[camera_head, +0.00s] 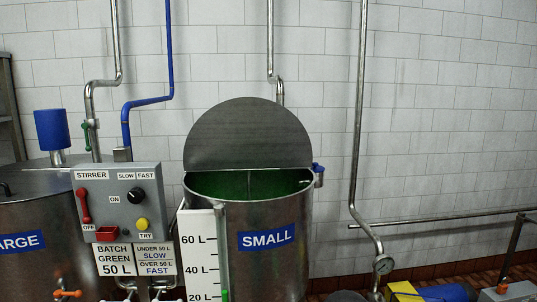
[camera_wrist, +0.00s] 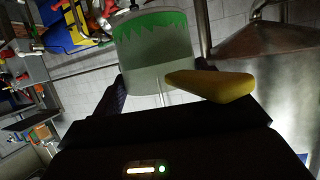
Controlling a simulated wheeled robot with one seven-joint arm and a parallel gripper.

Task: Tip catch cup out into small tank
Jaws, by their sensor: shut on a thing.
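The small tank (camera_head: 267,262) is a steel vessel labelled SMALL, in the middle of the head view. Its round lid (camera_head: 247,135) stands up at the back, so its top is open, and green (camera_head: 245,184) shows inside. In the wrist view a pale, see-through cup (camera_wrist: 157,72), which looks like the catch cup, sits between the fingers of my gripper (camera_wrist: 158,88). My gripper is shut on it. A jagged green band (camera_wrist: 150,32) shows at the cup's upper part in the picture. A yellow piece (camera_wrist: 215,86) sticks out beside the cup; I cannot tell whether it is joined to it. My gripper is outside the head view.
A stirrer control box (camera_head: 122,205) stands left of the small tank, with a LARGE tank (camera_head: 30,255) beyond it. A level scale (camera_head: 200,255) is at the small tank's left front. The wall right of the tank is mostly clear.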

